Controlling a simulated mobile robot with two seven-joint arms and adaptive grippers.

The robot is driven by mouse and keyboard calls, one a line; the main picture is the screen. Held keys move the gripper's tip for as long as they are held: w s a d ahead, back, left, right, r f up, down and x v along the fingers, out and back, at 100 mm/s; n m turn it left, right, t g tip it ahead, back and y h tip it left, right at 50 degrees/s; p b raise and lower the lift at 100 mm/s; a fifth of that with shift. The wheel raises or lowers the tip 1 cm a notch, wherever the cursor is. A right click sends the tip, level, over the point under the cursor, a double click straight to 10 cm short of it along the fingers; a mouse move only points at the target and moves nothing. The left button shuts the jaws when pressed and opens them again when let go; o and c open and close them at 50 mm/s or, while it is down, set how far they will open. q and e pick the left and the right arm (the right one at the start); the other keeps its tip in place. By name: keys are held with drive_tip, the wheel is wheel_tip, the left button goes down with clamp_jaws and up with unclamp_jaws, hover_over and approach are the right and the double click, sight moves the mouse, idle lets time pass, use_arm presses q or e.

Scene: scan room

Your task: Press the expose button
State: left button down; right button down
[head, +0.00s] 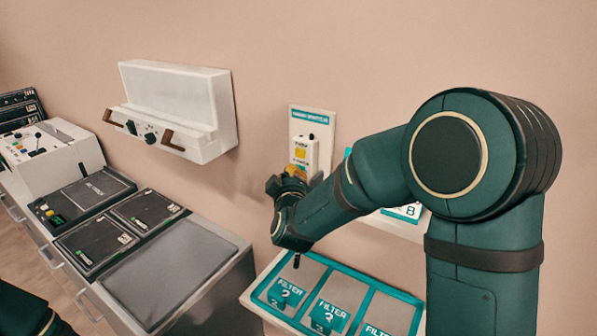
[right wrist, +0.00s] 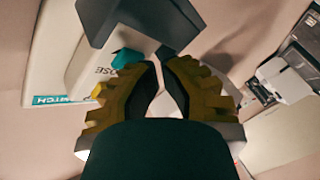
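A white switch box (head: 309,149) with a yellow square and a small dark piece on top is mounted on a wall panel (head: 297,126) with a teal header. My right gripper (head: 287,180) is at the box's lower part and hides some of it; contact cannot be told. In the right wrist view, its yellow fingers (right wrist: 161,60) are drawn together at the tips with nothing visible between them. The white box (right wrist: 93,62) there shows letters ending in "SE". A teal piece (right wrist: 127,57) and a dark grey block (right wrist: 130,22) lie close to the fingertips. My left gripper is out of view.
A tray (head: 262,293) with filter compartments lies below my right arm. A counter with dark panels (head: 95,190) and a control console (head: 45,155) stands at left. A white wall unit (head: 180,105) with brown handles hangs above.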

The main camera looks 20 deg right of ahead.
drive_tip(key=shift+s, duration=0.1)
idle(0.3)
drive_tip(key=shift+s+a, duration=0.45)
drive_tip(key=shift+a, duration=0.2)
drive_tip(key=shift+s+a+p, duration=0.3)
drive_tip(key=shift+s+a, duration=0.5)
drive_tip(key=shift+a, duration=0.2)
drive_tip(key=shift+s+a+p, duration=0.3)
drive_tip(key=shift+s+a, duration=0.45)
drive_tip(key=shift+a, duration=0.25)
